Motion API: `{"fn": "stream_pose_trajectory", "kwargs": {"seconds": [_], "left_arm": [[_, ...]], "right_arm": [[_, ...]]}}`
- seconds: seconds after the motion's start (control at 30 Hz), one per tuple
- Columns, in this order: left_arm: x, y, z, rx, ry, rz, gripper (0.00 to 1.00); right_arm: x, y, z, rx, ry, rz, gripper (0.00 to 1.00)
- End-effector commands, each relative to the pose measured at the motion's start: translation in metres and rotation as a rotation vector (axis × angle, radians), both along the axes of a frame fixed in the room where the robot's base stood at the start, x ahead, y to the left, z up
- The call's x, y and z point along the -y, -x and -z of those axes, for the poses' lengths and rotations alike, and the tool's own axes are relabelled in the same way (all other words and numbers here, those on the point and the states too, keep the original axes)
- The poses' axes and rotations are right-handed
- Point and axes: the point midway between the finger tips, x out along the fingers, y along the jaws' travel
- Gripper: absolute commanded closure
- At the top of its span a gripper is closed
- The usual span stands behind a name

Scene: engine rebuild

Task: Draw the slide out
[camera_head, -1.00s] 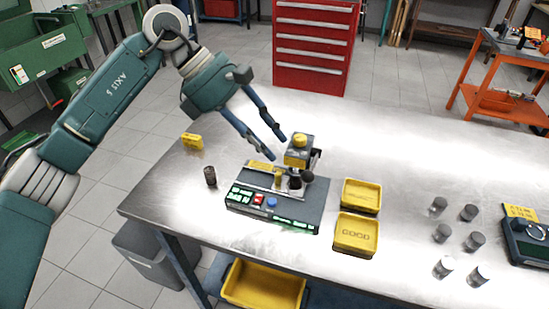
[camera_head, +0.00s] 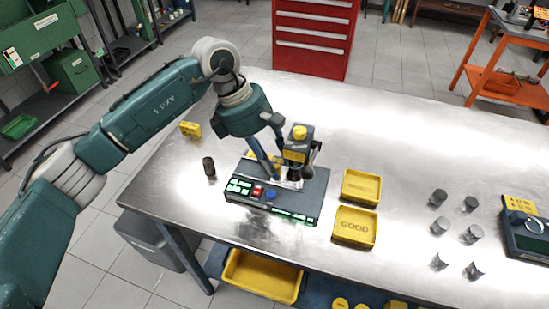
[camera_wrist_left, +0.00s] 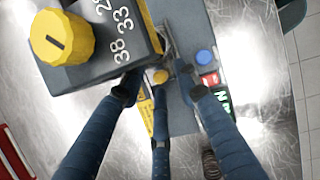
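The grey bench fixture (camera_head: 285,207) stands on the metal table, with a red and a blue button on its front. A bright metal slide (camera_head: 291,184) lies across its top, partly hidden by my fingers. A small yellow knob (camera_wrist_left: 158,76) shows near the fixture in the left wrist view. My left gripper (camera_head: 276,172) points down at the fixture, beside the dark head with the yellow dial (camera_head: 299,132). In the left wrist view its fingers (camera_wrist_left: 160,90) are apart around the yellow knob, and contact is unclear. My right gripper is out of view.
A dark ribbed cylinder (camera_head: 209,168) stands left of the fixture. Two yellow trays, the nearer marked GOOD (camera_head: 355,228), stand to its right. Several metal cylinders (camera_head: 442,225) and a dark device (camera_head: 525,228) are farther right. The table's back middle is clear.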

Motion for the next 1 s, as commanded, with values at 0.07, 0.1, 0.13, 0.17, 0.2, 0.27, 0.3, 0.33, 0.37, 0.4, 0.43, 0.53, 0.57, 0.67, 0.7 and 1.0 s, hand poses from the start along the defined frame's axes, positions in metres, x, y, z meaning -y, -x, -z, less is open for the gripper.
{"fn": "stream_pose_trajectory", "kwargs": {"seconds": [0.07, 0.1, 0.13, 0.17, 0.2, 0.27, 0.3, 0.33, 0.37, 0.4, 0.43, 0.53, 0.57, 0.67, 0.7, 1.0], "left_arm": [[0.001, 0.000, 0.002, -0.001, 0.000, 0.000, 0.68], [0.001, 0.000, 0.003, 0.000, 0.000, 0.000, 0.68], [0.001, 0.000, 0.003, 0.000, 0.000, 0.000, 0.68], [0.001, 0.000, 0.003, 0.000, 0.000, 0.000, 0.68], [0.001, 0.000, 0.003, 0.000, 0.000, 0.000, 0.68], [0.001, 0.000, 0.003, 0.000, 0.000, 0.000, 0.68], [0.001, 0.000, 0.003, 0.000, 0.000, 0.000, 0.70], [0.001, 0.000, 0.003, 0.000, 0.000, 0.000, 0.76], [0.001, 0.000, 0.003, 0.000, 0.000, 0.000, 0.82], [0.001, 0.000, 0.003, 0.000, 0.000, 0.000, 0.90], [0.001, 0.000, 0.003, 0.000, 0.000, 0.000, 0.96], [0.001, 0.000, 0.002, -0.001, 0.001, 0.000, 1.00], [0.001, 0.000, 0.002, -0.001, 0.001, 0.000, 1.00], [0.001, 0.000, 0.002, -0.001, 0.001, 0.000, 1.00], [-0.001, 0.000, 0.003, -0.001, 0.001, -0.001, 1.00], [-0.062, -0.022, 0.006, 0.001, -0.001, -0.007, 1.00]], "right_arm": [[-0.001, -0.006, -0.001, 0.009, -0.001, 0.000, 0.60], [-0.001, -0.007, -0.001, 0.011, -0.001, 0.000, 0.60], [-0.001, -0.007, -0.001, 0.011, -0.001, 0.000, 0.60], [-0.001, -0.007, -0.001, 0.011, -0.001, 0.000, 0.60], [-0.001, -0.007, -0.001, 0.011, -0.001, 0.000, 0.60], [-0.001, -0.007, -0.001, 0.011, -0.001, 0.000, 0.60], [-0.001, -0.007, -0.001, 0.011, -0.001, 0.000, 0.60], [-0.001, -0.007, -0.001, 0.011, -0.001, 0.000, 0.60], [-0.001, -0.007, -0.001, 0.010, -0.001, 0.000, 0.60], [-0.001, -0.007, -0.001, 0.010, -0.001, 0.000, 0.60], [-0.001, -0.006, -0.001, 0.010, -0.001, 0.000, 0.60], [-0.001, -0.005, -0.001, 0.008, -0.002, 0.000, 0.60], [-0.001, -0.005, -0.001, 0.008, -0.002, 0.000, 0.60], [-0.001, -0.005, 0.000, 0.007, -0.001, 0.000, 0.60], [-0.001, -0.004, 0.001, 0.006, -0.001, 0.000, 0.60], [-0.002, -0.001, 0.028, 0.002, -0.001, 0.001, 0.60]]}}
